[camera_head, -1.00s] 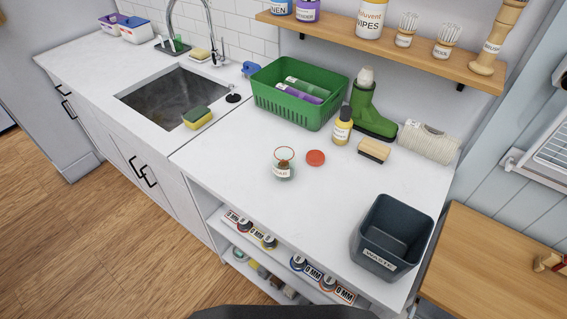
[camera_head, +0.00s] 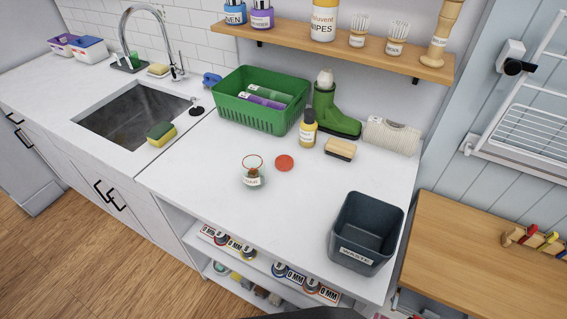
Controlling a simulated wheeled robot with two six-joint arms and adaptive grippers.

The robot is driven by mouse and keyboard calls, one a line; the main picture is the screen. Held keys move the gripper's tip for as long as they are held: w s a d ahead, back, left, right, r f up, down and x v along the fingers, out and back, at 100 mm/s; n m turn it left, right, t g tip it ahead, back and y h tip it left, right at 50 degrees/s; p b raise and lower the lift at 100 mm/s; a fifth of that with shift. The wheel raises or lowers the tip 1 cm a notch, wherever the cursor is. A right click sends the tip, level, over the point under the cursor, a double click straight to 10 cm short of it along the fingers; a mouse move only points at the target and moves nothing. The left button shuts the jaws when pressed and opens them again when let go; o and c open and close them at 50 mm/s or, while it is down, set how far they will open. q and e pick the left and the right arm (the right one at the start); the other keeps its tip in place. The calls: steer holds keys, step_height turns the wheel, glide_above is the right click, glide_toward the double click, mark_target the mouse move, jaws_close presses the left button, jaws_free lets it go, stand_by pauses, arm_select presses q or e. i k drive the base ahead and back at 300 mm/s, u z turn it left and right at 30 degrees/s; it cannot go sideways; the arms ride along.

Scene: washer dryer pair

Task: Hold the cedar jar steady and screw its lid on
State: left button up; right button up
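A small clear glass jar (camera_head: 252,176) with a white label and brown contents stands upright and open on the white counter. Its label is too small to read surely. A round red lid (camera_head: 285,163) lies flat on the counter just right of the jar, apart from it. Neither of my grippers is in view.
A dark waste bin (camera_head: 364,234) stands at the counter's front right. Behind the jar are a green basket (camera_head: 262,114), a yellow bottle (camera_head: 307,130), a green boot (camera_head: 338,122), a brush (camera_head: 340,149) and a rolled towel (camera_head: 392,137). The counter around the jar is clear.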

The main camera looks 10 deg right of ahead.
mark_target(253, 167)
steer(key=u, duration=2.05)
steer(key=i, duration=1.45)
steer(key=z, duration=3.35)
